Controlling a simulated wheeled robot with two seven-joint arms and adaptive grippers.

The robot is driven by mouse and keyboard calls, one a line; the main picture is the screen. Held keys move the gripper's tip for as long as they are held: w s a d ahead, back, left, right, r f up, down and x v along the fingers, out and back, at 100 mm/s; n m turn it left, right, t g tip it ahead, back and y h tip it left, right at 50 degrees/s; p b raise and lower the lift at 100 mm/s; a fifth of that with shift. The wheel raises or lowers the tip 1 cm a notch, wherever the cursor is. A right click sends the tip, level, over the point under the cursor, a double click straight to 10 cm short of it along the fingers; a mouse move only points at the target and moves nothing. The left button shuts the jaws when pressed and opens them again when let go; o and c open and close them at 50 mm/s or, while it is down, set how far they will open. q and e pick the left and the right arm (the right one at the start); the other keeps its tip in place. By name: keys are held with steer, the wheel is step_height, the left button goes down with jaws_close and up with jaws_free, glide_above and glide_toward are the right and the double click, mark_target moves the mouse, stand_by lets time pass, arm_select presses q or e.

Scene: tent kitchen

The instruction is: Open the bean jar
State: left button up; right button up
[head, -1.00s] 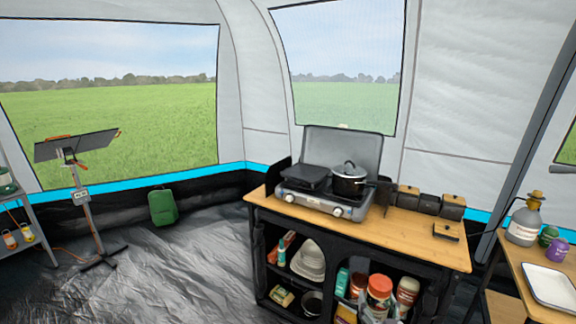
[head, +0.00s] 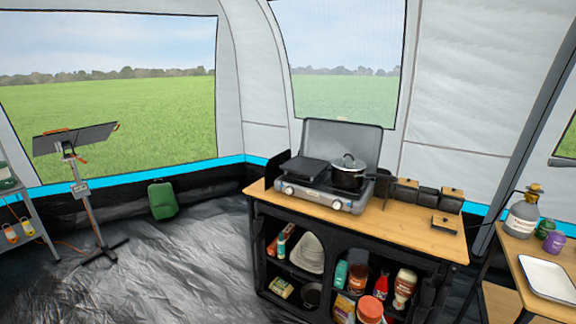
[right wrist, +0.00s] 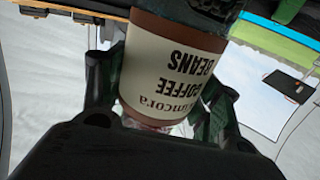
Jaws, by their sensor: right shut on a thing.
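The bean jar (right wrist: 172,75) fills the middle of the right wrist view. It has a cream label with brown bands, and the words "coffee beans" appear upside down. My right gripper (right wrist: 160,85) is shut on it, with a dark finger on each side. My left gripper is not in view.
The kitchen cabinet (head: 435,243) bears a stove (head: 330,198) with a pot (head: 348,174). Its open shelves hold jars, bottles and bowls. A side table (head: 520,262) with a white tray (head: 547,278) stands at right.

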steer(key=shift+a+r, duration=0.2)
steer(key=shift+r, duration=0.05)
steer(key=shift+w+a+r+n+y, duration=0.15)
steer(key=shift+a+r+n+y, duration=0.35)
steer(key=shift+a+y, duration=0.1)
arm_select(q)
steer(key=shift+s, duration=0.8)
arm_select(e)
steer(key=a+r+n+g+y, duration=0.2)
steer(key=a+r+n+y, duration=0.1)
steer(key=a+r+y, duration=0.2)
steer(key=w+a+r+n+g+y, duration=0.1)
steer(key=a+r+n+y, duration=0.3)
steer(key=a, duration=0.5)
steer(key=shift+a+r+g+y, duration=0.25)
steer(key=shift+r+g+y, duration=0.15)
steer(key=shift+g+y, duration=0.25)
